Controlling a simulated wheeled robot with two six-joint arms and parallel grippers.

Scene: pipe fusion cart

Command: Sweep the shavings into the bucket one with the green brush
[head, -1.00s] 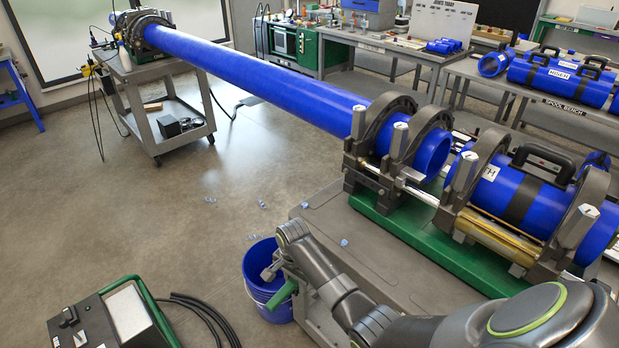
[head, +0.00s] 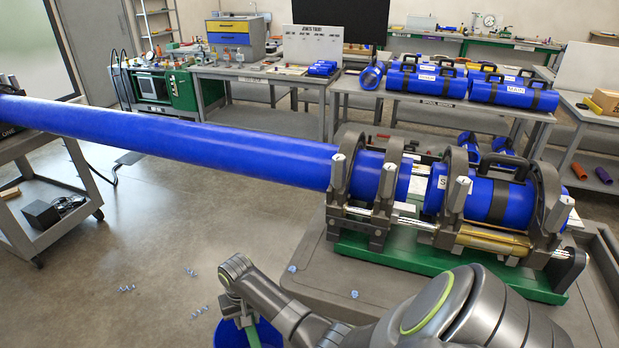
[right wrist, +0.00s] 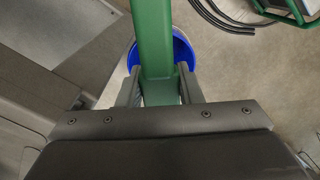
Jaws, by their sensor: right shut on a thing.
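My right gripper (head: 238,296) is shut on the green brush (head: 252,335), and its jaws clasp the green handle (right wrist: 152,45) in the right wrist view (right wrist: 158,92). The brush points down over the blue bucket (head: 229,334), which is cut off by the lower picture edge; its rim shows behind the handle in the right wrist view (right wrist: 184,52). The bristles are hidden. Pale blue shavings lie on the floor (head: 128,288), with more nearer the bucket (head: 199,311). Single shavings lie on the grey cart top (head: 354,294) and near its left edge (head: 292,268). My left gripper is out of view.
A long blue pipe (head: 220,143) runs into the clamps (head: 345,180) of the fusion machine on its green base (head: 420,262). A short blue spool (head: 490,200) sits in the right clamps. A grey trolley (head: 60,226) stands at left. The floor between is mostly clear.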

